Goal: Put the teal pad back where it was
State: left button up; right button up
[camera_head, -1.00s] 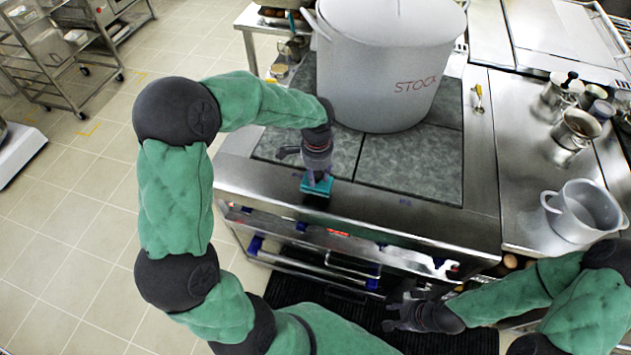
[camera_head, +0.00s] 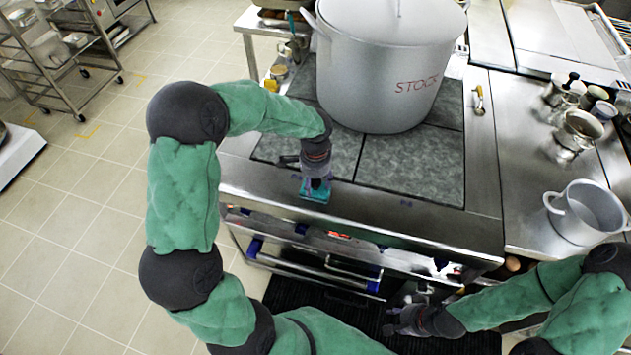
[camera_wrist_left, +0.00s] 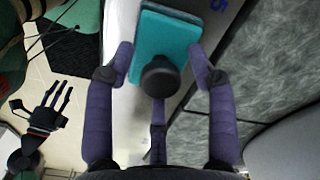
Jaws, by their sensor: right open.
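The teal pad (camera_head: 315,190) lies on the steel front ledge of the stove, near its left end. In the left wrist view the pad (camera_wrist_left: 165,42) has a round black knob (camera_wrist_left: 160,76) on it. My left gripper (camera_head: 314,187) is directly over the pad. In the left wrist view its purple fingers (camera_wrist_left: 160,70) are spread around the knob, with visible gaps on both sides. My right gripper (camera_head: 392,320) is open and empty, low in front of the stove, over the dark floor mat.
A large stockpot (camera_head: 385,75) marked STOCK stands on the grey hob plates (camera_head: 415,165) behind the left gripper. A smaller pot (camera_head: 585,212) and several metal containers stand on the right counter (camera_head: 515,170). A wheeled rack (camera_head: 70,55) is at the far left.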

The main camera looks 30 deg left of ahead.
aim_at(316, 181)
pick_arm(q)
jog(key=shift+r, duration=0.1)
notch_tip(316, 181, up, 12)
jog(key=p, duration=0.3)
pick_arm(e)
notch_tip(316, 181, up, 3)
jog(key=shift+r, duration=0.2)
dwell(0.5)
